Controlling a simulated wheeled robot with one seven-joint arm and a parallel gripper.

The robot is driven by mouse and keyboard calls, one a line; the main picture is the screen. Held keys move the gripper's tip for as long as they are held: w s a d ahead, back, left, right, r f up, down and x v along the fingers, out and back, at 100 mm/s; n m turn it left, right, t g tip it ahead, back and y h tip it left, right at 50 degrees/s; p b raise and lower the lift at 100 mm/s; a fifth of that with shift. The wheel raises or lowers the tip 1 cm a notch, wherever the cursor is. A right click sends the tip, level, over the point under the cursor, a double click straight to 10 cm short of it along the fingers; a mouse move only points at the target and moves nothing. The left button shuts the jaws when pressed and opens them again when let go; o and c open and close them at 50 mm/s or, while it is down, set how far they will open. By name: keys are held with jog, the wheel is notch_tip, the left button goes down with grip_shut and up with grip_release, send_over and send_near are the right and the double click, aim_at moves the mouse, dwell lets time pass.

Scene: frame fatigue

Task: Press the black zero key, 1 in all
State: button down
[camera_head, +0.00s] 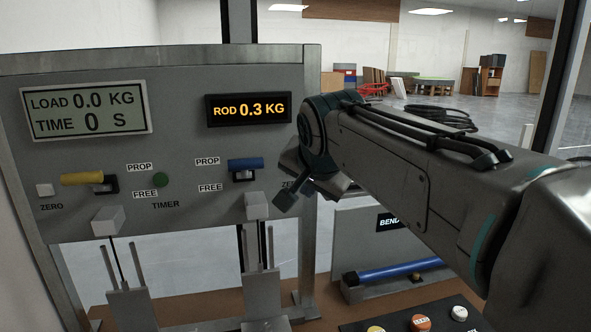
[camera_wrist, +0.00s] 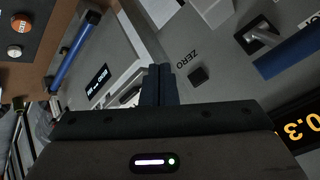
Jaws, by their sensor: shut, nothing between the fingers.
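The black zero key (camera_wrist: 198,75) is a small dark block on the grey panel, beside the word ZERO, in the wrist view. In the head view my gripper and arm hide it, and only the first letters of its label show. My gripper (camera_wrist: 160,68) is shut and empty. In the wrist view its fingertips appear just left of the black key, with a gap in the picture; I cannot tell their distance from the panel. In the head view my gripper (camera_head: 286,201) is in front of the panel's right edge.
A pale key (camera_head: 44,190), also marked ZERO, is at the panel's left. A blue lever (camera_head: 245,163) and the ROD display (camera_head: 248,109), reading 0.3 KG, are near my gripper. A yellow lever (camera_head: 82,179) is further left. A blue rod (camera_head: 400,270) lies low right.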

jog(key=w+a+p, duration=0.2)
jog(key=w+p, duration=0.1)
jog(key=w, duration=0.5)
jog(key=shift+a, duration=0.2)
jog(key=shift+w, duration=0.2)
dwell(1.7)
jog(key=shift+w+a, duration=0.1)
jog(key=shift+w, duration=0.15)
jog(key=shift+w+a+p, duration=0.1)
jog(key=shift+w+p, duration=0.2)
jog(key=shift+w, duration=0.05)
dwell(0.6)
dwell(0.3)
jog(key=shift+s+d+b, duration=0.25)
jog(key=shift+s+b, duration=0.2)
jog(key=shift+s, duration=0.3)
jog(key=shift+s, duration=0.1)
